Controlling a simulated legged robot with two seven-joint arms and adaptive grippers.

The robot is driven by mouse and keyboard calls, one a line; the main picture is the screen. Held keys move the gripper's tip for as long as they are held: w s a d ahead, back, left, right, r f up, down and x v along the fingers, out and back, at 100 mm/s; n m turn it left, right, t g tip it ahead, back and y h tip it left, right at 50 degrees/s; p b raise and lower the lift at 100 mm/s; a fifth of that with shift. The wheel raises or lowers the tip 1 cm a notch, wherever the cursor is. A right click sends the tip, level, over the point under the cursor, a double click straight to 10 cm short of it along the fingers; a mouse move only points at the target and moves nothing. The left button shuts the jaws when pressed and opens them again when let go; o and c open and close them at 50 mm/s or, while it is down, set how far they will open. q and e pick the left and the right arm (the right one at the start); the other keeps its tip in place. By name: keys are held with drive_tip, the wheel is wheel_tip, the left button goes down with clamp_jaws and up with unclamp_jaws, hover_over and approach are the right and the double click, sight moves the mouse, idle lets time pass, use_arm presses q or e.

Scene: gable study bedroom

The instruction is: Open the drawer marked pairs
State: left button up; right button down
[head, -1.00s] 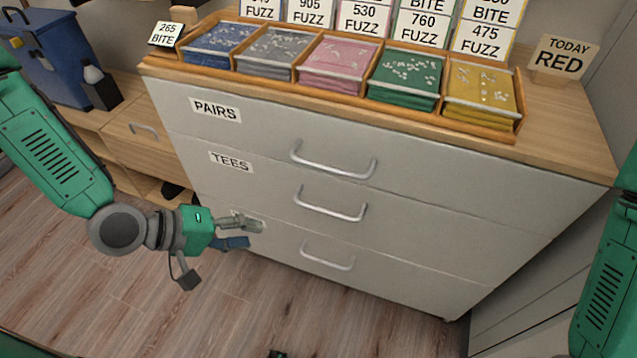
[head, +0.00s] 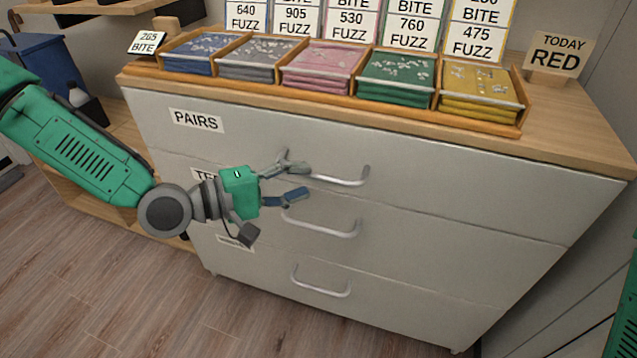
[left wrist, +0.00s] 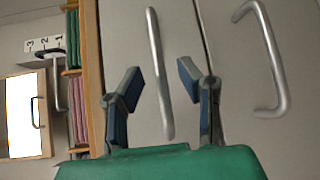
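The top drawer of the white chest carries the PAIRS label (head: 197,121) and is closed. Its curved metal handle (head: 340,181) is right of the label. My left gripper (head: 304,180) is open, its fingertips by the left end of that handle. In the left wrist view the pairs handle (left wrist: 159,75) shows between the two spread fingers (left wrist: 160,82). I cannot tell how far beyond the tips it lies; the fingers are not closed on it. My right gripper is out of view.
Below are two more closed drawers with a middle handle (head: 322,228) and a bottom handle (head: 320,286). My left gripper partly covers the second drawer's label. A wooden tray (head: 300,91) of coloured cloths and number cards stands on top. The floor in front is clear.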

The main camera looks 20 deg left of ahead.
sight(318, 178)
use_arm(q)
drive_tip(key=x, duration=0.3)
drive_tip(key=shift+w+d+f+b, duration=0.1)
drive_tip(key=shift+w+d+b, duration=0.05)
drive_tip(key=shift+w+b, duration=0.2)
drive_tip(key=shift+d, duration=0.1)
clamp_jaws()
